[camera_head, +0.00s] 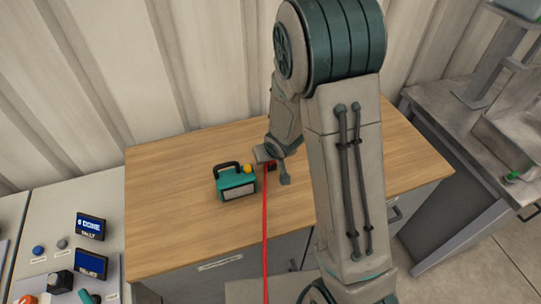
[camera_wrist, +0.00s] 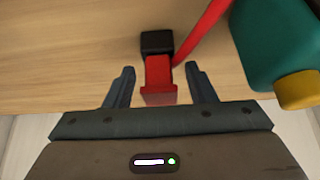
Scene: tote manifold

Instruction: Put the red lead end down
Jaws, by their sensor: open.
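The red lead end (camera_wrist: 158,75) is a red block with a black tip, lying on the wooden table between my gripper's fingers in the wrist view. A red lead (camera_wrist: 203,30) runs from beside it toward the top right of that view. My gripper (camera_wrist: 161,86) is open, with a gap between each finger and the red end. In the head view my gripper (camera_head: 270,160) is low over the table, and the black tip (camera_head: 272,167) shows just beside it. The red lead (camera_head: 265,225) hangs over the table's front edge there.
A teal box with a black handle and yellow knob (camera_head: 235,183) stands close left of my gripper; it also shows in the wrist view (camera_wrist: 275,40). The wooden table (camera_head: 170,200) is clear at left. A panel with screens (camera_head: 90,227) stands at lower left.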

